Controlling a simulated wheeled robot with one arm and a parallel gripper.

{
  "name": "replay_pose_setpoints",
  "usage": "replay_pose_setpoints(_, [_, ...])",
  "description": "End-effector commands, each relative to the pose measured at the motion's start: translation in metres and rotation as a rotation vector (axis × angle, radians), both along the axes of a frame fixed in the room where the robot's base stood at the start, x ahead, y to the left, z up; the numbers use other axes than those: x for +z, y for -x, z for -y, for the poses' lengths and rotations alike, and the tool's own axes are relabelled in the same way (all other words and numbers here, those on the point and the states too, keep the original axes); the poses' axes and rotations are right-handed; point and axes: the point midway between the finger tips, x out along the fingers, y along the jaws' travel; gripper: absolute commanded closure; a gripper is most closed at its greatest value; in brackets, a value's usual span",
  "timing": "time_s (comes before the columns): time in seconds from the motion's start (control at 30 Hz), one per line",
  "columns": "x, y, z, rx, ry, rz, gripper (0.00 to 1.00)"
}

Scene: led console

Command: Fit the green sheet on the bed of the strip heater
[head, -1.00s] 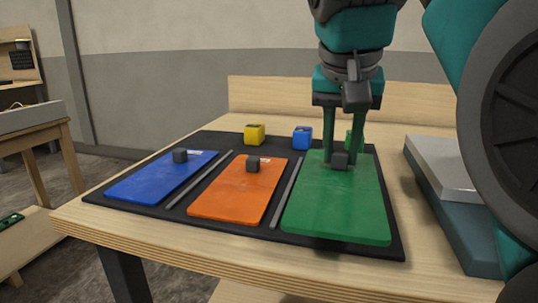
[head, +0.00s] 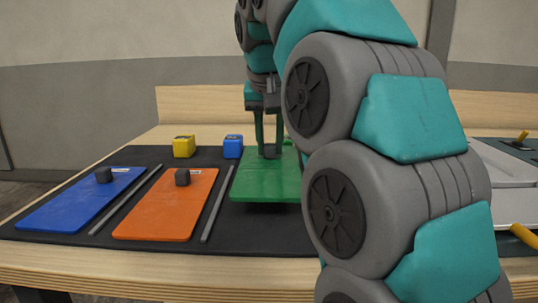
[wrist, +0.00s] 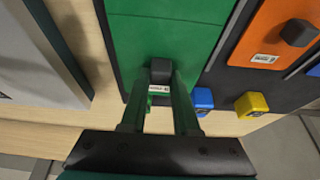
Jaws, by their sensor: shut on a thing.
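The green sheet (head: 262,183) is above the right part of the dark mat, with a shadow under its front edge; it looks slightly raised. My gripper (head: 269,153) is shut on the dark knob near the sheet's back end. In the wrist view the fingers (wrist: 160,82) close around this knob (wrist: 160,68), with the green sheet (wrist: 170,35) stretching away beyond. The strip heater seems to be the grey-topped unit (head: 507,165) at the right, with yellow handles. My arm hides much of it and the sheet's right side; its bed is not clearly visible.
A blue sheet (head: 82,198) and an orange sheet (head: 168,208), each with a knob, lie on the mat (head: 270,235) to the left, separated by thin grey strips. A yellow block (head: 184,146) and a blue block (head: 233,147) stand behind them.

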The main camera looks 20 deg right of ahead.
Motion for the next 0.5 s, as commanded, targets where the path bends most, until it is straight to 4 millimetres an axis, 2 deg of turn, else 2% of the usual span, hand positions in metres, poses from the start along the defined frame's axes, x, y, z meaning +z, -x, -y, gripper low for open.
replay_pose_setpoints(0.3, [-0.024, 0.001, 0.0, 0.001, 0.001, 0.004, 1.0])
replay_pose_setpoints(0.5, [-0.029, 0.0, 0.0, 0.0, 0.001, 0.003, 1.0])
